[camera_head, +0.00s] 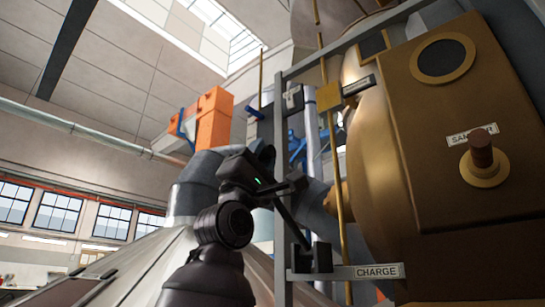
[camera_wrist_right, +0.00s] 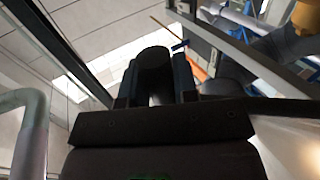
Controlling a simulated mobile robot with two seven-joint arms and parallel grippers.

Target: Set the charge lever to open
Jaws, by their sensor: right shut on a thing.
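The charge lever (camera_head: 289,222) is a dark bar that rises up and to the left from a black pivot block (camera_head: 312,258). The block is on the grey frame, beside the white CHARGE label (camera_head: 379,271). My right gripper (camera_head: 278,178) is at the lever's upper end, shut on it. In the right wrist view the lever's dark rounded grip (camera_wrist_right: 154,66) sits between the two fingers of the right gripper (camera_wrist_right: 156,88). The fingers hide part of the grip in the head view. No open or closed mark for the lever is readable. My left gripper is out of view.
A brass vessel (camera_head: 425,170) with a red-brown knob (camera_head: 481,152) and a SAMPLE label (camera_head: 472,136) fills the right. A grey upright (camera_head: 280,130) and a thin brass rod (camera_head: 335,170) stand close to the gripper. A grey pipe (camera_head: 195,185) lies behind my arm.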

